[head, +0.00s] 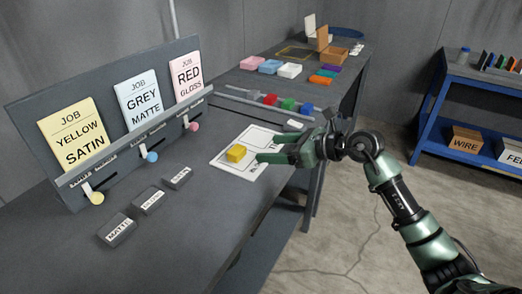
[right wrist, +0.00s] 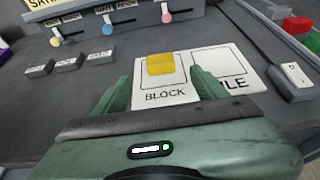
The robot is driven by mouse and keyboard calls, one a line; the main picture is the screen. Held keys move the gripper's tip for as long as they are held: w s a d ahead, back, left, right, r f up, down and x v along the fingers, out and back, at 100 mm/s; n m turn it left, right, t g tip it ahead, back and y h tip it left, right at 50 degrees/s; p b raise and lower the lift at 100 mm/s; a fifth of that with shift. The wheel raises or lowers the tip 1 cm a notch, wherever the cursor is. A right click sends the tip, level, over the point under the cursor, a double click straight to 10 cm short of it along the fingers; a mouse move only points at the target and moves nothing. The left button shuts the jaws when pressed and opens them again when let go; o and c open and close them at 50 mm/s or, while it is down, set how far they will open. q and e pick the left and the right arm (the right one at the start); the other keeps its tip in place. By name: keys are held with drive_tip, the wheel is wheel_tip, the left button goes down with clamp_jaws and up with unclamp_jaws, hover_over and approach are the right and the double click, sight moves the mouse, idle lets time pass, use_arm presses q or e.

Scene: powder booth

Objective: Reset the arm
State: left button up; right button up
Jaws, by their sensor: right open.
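My right gripper (head: 272,153) is open and empty. It hangs over the near side of a white card (head: 220,160) on the grey table, its fingers pointing toward a yellow block (head: 236,153). The block sits on the part of the card marked BLOCK, and the gripper is apart from it. In the right wrist view the yellow block (right wrist: 160,64) lies beyond and between the two fingertips (right wrist: 165,85). The other half of the card, with a label ending in LE, is empty. My left gripper is not in view.
A board with job cards (head: 142,101) and sliders stands at the left. Grey label blocks (head: 149,199) lie before it. Red, green and blue blocks (head: 287,103) sit in a rail behind the card. More coloured blocks (head: 289,70) lie farther back. A blue shelf (head: 470,118) stands right.

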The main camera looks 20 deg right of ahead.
drive_tip(key=shift+s+d+r, duration=0.15)
drive_tip(key=shift+s+d, duration=0.05)
drive_tip(key=shift+s, duration=0.05)
idle(0.3)
